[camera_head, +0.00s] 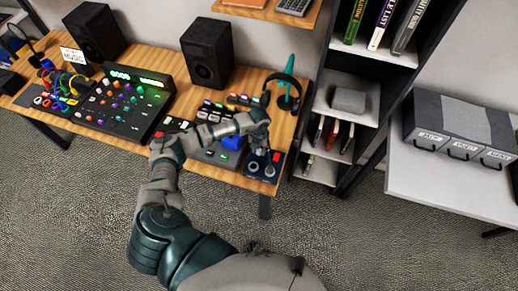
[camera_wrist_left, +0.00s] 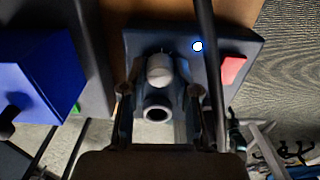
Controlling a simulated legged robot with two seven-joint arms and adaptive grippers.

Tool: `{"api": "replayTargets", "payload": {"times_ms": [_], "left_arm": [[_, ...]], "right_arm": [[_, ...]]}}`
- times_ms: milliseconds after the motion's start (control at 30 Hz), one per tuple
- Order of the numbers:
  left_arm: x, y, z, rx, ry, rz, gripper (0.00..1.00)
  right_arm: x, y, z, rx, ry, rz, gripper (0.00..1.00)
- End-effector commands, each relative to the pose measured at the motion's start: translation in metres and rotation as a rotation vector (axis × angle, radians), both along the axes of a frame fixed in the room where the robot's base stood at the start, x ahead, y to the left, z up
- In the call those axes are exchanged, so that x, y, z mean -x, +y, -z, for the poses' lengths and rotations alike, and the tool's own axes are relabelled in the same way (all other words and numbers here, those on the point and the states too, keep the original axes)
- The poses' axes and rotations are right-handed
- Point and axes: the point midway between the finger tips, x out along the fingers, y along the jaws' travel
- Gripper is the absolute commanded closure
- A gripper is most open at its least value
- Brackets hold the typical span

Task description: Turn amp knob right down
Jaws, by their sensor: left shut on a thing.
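The amp is a small dark box at the right front corner of the desk in the head view (camera_head: 257,173). In the left wrist view its top (camera_wrist_left: 145,38) shows a red button (camera_wrist_left: 234,70) and a white light (camera_wrist_left: 197,46). A grey round knob (camera_wrist_left: 158,70) stands up from it between my left fingers. My left gripper (camera_head: 260,146) is over the amp, and its fingers (camera_wrist_left: 160,105) are shut on the knob. A dark cable crosses in front of the right finger in the wrist view. My right gripper is not in view.
A blue block (camera_head: 232,141) stands left of the amp; it also shows in the wrist view (camera_wrist_left: 40,75). Headphones on a teal stand (camera_head: 286,98) are behind. A mixer (camera_head: 125,100), speakers (camera_head: 207,55) and coloured cables (camera_head: 60,84) fill the desk's left. Shelves (camera_head: 345,120) stand right.

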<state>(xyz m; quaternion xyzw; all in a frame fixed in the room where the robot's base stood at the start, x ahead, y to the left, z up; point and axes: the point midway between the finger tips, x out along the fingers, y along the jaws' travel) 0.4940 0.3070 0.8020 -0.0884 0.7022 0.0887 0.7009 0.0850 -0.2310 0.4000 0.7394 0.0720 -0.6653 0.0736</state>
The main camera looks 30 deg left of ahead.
Motion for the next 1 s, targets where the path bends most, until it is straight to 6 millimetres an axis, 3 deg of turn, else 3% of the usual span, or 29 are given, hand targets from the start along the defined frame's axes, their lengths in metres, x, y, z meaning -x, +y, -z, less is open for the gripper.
{"api": "replayTargets", "payload": {"times_ms": [267, 300, 367, 733, 867, 1000], "left_arm": [[-0.004, 0.002, -0.003, -0.002, -0.013, -0.005, 1.00], [-0.004, 0.002, -0.004, -0.002, -0.013, -0.004, 0.60], [-0.004, 0.002, -0.003, -0.002, -0.011, -0.004, 0.45], [-0.001, 0.000, -0.006, -0.001, -0.006, 0.000, 0.45], [-0.002, 0.000, -0.023, 0.001, -0.007, 0.000, 0.45], [-0.003, 0.001, -0.055, 0.001, -0.008, 0.000, 0.45]], "right_arm": [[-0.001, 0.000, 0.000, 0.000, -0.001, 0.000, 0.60], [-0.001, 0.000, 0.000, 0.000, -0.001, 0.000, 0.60], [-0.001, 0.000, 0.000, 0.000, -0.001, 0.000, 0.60], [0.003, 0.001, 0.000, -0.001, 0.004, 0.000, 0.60], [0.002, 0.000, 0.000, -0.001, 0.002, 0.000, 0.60], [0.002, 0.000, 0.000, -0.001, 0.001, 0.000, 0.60]]}}
